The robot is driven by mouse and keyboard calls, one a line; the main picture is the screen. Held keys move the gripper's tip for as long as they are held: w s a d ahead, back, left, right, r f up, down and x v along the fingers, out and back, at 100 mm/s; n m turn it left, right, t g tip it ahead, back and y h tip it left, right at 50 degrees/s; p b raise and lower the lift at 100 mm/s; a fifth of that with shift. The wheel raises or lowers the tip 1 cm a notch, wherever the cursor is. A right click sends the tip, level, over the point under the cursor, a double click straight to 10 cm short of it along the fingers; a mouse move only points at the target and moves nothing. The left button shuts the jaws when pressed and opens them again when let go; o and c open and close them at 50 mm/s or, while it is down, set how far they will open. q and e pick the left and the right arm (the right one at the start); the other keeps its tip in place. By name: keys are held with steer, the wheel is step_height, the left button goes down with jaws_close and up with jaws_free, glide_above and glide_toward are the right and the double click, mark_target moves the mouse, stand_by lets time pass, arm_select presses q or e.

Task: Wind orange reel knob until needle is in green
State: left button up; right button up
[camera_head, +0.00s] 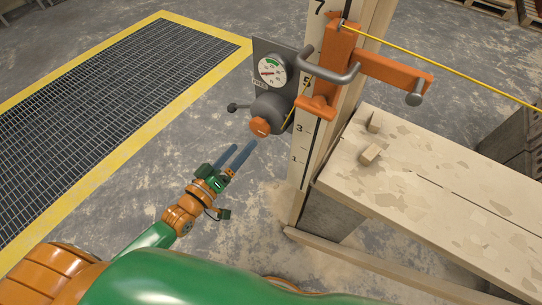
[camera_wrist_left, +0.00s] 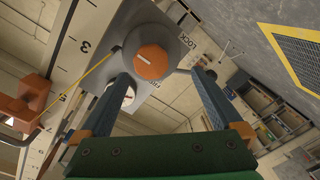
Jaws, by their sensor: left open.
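The orange knob (camera_head: 260,127) sits on the front of a grey reel housing (camera_head: 272,109) on a plate fixed to a post. My left gripper (camera_head: 243,150) is open and empty, just in front of and below the knob. In the left wrist view the knob (camera_wrist_left: 152,62) shows a white mark and lies between and beyond the two blue fingers; contact is not clear. The round gauge (camera_head: 271,70) above the reel has a green band at its upper left; its needle is too small to read. The gauge (camera_wrist_left: 126,93) is partly hidden by a finger in the wrist view.
A ball-ended lever (camera_head: 237,107) sticks out left of the reel, near the word LOCK in the wrist view. A yellow line (camera_head: 455,75) runs from an orange bracket (camera_head: 337,60) off to the right. A plank bench (camera_head: 420,190) stands right. Floor below the gripper is clear.

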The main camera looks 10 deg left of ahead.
mark_target(257, 130)
arm_select(q)
steer(key=x, duration=0.2)
steer(key=r+x, duration=0.1)
steer(key=x, duration=0.4)
steer(key=shift+w+d+r, duration=0.25)
steer(key=shift+w+d, duration=0.05)
steer(key=shift+d, duration=0.2)
steer(key=c, duration=1.3)
